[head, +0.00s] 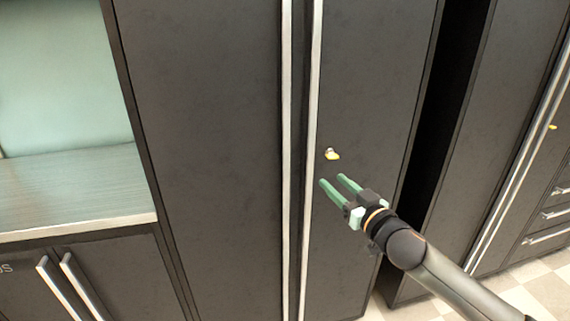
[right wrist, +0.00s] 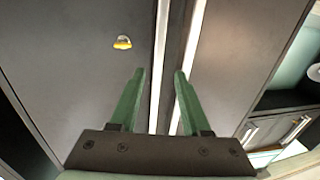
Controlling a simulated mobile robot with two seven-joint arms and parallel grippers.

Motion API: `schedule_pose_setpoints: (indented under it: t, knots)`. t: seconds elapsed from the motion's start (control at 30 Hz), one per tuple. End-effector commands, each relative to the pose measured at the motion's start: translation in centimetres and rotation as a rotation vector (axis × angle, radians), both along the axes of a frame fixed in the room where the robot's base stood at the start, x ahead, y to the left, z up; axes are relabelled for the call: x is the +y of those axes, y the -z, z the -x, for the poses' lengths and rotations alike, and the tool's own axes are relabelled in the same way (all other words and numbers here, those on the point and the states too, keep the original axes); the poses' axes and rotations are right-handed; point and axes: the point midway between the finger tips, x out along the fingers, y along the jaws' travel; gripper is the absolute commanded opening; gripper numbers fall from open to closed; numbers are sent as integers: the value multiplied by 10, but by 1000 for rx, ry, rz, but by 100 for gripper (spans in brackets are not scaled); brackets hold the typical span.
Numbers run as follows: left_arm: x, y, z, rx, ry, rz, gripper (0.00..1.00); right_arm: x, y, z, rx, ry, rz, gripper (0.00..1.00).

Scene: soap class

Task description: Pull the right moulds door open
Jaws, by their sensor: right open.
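A lower cabinet at the left edge of the head view carries cut-off lettering ending in "DS". Its right door (head: 115,275) has a slanted silver bar handle (head: 82,287) and is shut. A tall dark cabinet stands beside it, with a shut right door (head: 375,80) and a long bar handle (head: 312,130). No full moulds label is readable. My right gripper (head: 331,179) is open and empty in front of the tall right door, just right of its handle. In the right wrist view, the handle (right wrist: 160,60) shows between the fingers, beyond the tips. My left gripper is out of view.
A small yellow-and-white fitting (head: 332,154) sits on the tall right door near the fingertips. A pale worktop (head: 75,190) lies at the left. Another dark cabinet (head: 525,110) stands at the right, past a dark gap. Checkered floor (head: 550,290) shows at lower right.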

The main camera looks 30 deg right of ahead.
Motion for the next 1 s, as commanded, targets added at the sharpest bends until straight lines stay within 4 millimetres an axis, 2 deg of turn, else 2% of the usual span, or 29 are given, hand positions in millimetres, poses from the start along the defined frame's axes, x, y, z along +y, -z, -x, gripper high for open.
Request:
schedule_pose_setpoints:
  t: [0.27,0.8,1.0]
  knots:
    - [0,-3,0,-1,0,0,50,-2,-5,-23,-7,1,0,47]
    - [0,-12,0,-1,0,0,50,-5,-3,-95,-4,2,-2,47]
    - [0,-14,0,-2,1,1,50,-5,-2,-116,-2,1,-4,47]
